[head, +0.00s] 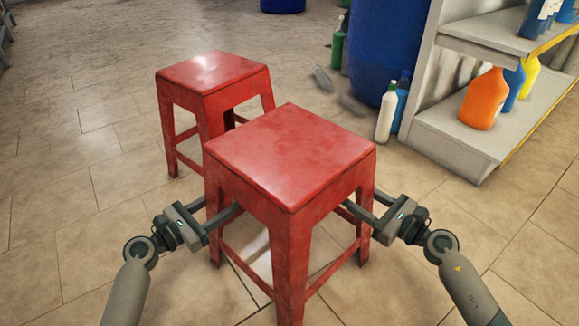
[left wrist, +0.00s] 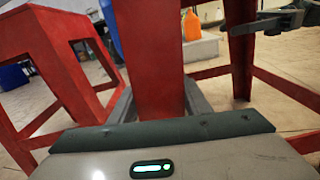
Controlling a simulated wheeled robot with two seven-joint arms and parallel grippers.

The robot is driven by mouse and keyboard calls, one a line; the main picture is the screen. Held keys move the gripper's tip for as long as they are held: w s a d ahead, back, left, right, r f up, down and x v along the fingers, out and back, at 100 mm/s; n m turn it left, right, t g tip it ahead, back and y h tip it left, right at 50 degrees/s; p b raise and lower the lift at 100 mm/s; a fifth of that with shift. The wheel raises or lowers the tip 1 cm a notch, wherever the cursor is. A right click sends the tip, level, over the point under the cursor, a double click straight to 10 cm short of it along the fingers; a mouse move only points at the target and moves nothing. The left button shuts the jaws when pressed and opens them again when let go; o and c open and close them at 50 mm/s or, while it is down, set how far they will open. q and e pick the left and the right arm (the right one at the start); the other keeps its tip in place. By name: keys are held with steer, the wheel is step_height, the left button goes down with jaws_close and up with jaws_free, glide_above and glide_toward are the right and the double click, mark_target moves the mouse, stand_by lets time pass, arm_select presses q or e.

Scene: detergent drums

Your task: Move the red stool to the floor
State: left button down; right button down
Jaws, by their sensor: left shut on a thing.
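The nearer red stool (head: 290,155) stands upright between my two arms, and the cut-off bottom of its front leg hides whether it touches the floor (head: 75,245). My left gripper (head: 226,208) is shut on one of its legs, seen between the fingers in the left wrist view (left wrist: 155,60). My right gripper (head: 357,211) has its fingers at a right-hand leg; the leg partly hides them, so its grip is unclear. A second red stool (head: 210,75) stands on the floor behind and left of the first; it also shows in the left wrist view (left wrist: 40,65).
A grey shelf (head: 455,137) with an orange jug (head: 484,100) and other bottles stands at right. A large blue drum (head: 385,45) is behind the stools. A white bottle (head: 386,112) stands before the drum. The tiled floor at left is clear.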

mark_target(204, 146)
arm_select(q)
steer(key=shift+r, duration=0.2)
arm_select(e)
steer(key=shift+r, duration=0.15)
